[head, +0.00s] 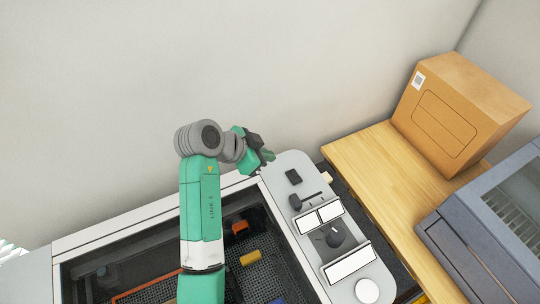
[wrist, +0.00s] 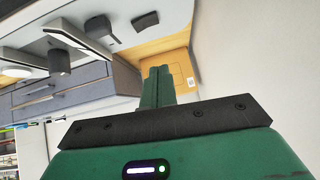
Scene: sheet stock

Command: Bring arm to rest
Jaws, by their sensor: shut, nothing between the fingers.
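My gripper (head: 268,155) is at the end of my green and grey arm, held above the far end of a grey panel (head: 285,168) and close to the back wall. In the wrist view its green fingers (wrist: 157,84) are together and hold nothing. The grey panel with its black and white fittings shows at the upper left of the wrist view, turned on its side.
A black mesh bed (head: 262,276) with a few coloured pieces lies in a white frame under my arm. A cardboard box (head: 445,128) stands on a wooden top (head: 365,165) at the right. A blue-grey machine (head: 470,225) is nearer. The wall behind is bare.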

